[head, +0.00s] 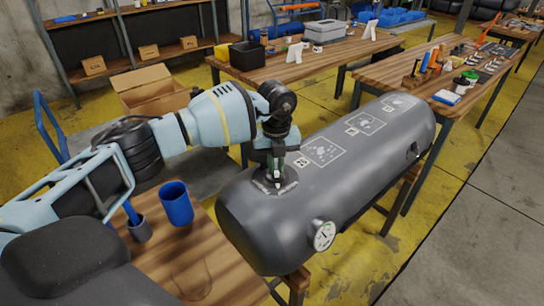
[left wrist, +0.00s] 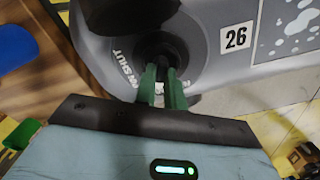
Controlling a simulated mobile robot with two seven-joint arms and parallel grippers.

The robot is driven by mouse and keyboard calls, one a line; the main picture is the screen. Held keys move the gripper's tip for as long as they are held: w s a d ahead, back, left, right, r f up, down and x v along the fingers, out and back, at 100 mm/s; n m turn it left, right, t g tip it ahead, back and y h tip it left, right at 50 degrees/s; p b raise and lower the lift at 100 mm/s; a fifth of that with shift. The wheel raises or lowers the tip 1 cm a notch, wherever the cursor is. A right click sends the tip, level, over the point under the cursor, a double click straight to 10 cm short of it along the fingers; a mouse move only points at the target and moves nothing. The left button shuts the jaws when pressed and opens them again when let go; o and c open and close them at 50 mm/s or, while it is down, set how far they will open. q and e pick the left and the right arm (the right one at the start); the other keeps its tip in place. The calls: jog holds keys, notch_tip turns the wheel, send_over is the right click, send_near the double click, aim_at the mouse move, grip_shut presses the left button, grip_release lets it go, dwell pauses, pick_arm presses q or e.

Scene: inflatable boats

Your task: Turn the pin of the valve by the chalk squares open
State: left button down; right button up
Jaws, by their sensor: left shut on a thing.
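A dark grey inflated boat tube (head: 255,225) lies across the middle on wooden supports. Outlined chalk squares (head: 324,151) with pale speckles run along its top. The valve (head: 276,187) is a round grey disc on the tube, near its close end. In the left wrist view the valve (left wrist: 205,50) carries printed words including "SHUT", and its dark pin (left wrist: 158,47) stands in the centre. My left gripper (head: 276,172) points down over the valve. In the left wrist view its green fingers (left wrist: 163,82) are shut on the pin, partly hiding it. My right gripper is out of view.
A pressure gauge (head: 323,235) sticks out of the tube's near side. A blue cup (head: 176,203) and a grey holder (head: 140,229) stand on the wooden table at the left. Benches with tools (head: 440,75) and a grey box (head: 325,31) stand behind the tube.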

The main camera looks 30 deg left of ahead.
pick_arm(q)
jog(key=shift+r+n+p, duration=0.5)
jog(key=shift+n+p, duration=0.2)
jog(key=shift+n, duration=0.3)
jog(key=shift+w+n+p, duration=0.1)
jog(key=shift+n+p, duration=0.7)
jog(key=shift+n, duration=0.3)
jog(key=shift+f+n+p, duration=0.3)
jog(key=shift+n+p, duration=0.3)
jog(key=shift+n, duration=0.4)
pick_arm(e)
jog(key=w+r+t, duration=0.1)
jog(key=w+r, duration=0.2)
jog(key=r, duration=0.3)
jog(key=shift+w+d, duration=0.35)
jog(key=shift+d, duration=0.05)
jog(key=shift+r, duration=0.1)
pick_arm(q)
jog(key=c, duration=1.5)
grip_release()
jog(key=shift+f, duration=0.15)
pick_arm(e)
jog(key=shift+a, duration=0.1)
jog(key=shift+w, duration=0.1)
